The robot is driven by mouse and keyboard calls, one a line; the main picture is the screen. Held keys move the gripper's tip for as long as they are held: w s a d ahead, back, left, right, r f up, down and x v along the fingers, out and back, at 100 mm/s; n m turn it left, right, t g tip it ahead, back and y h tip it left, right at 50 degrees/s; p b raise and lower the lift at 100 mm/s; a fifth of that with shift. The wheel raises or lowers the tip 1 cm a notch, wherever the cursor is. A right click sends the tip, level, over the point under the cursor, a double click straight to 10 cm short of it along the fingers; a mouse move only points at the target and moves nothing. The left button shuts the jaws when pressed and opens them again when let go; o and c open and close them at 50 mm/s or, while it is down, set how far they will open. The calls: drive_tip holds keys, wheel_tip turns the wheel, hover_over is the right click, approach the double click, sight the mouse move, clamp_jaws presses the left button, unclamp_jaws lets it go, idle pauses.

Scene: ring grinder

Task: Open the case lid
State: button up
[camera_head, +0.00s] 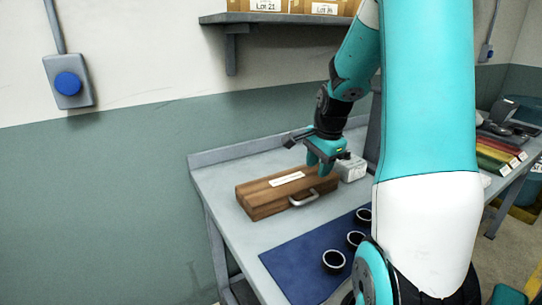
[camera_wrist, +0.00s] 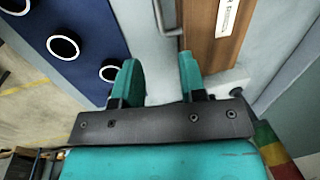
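A brown wooden case (camera_head: 262,203) with a shut lid lies on the grey table. It has a white label (camera_head: 287,178) on top and a metal handle (camera_head: 304,198) on its front side. My gripper (camera_head: 326,170) is above the case's right end in the head view. In the wrist view my gripper (camera_wrist: 160,72) has its two teal fingers apart with nothing between them. There the case (camera_wrist: 205,35) is beyond the right finger, and the handle (camera_wrist: 168,18) shows between the fingers' directions, farther off.
A small white box (camera_head: 352,168) stands right of the case. A wall shelf (camera_head: 275,18) with boxes hangs above. Coloured bins (camera_head: 500,150) are at far right.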

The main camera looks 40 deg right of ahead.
wheel_tip(320, 180, up, 7)
drive_tip(key=s, duration=0.1)
drive_tip(key=w+a+n+y, duration=0.1)
drive_tip(key=w+a+n, duration=0.1)
drive_tip(key=a+n, duration=0.7)
drive_tip(key=shift+a+r+y, duration=0.3)
drive_tip(key=shift+a+r, duration=0.15)
drive_tip(key=shift+a, duration=3)
drive_tip(key=s+a+n+g+y, duration=0.1)
drive_tip(key=s+a+n, duration=0.6)
drive_tip(key=a+n, duration=0.2)
drive_tip(key=s+a+n+g+y, duration=0.1)
drive_tip(key=s+a+n+y, duration=0.1)
drive_tip(key=s+a+n, duration=0.5)
drive_tip(key=a+n, duration=0.2)
drive_tip(key=a, duration=0.4)
drive_tip(key=shift+a+r+n, duration=0.15)
drive_tip(key=shift+a+n, duration=0.15)
drive_tip(key=shift+a, duration=0.1)
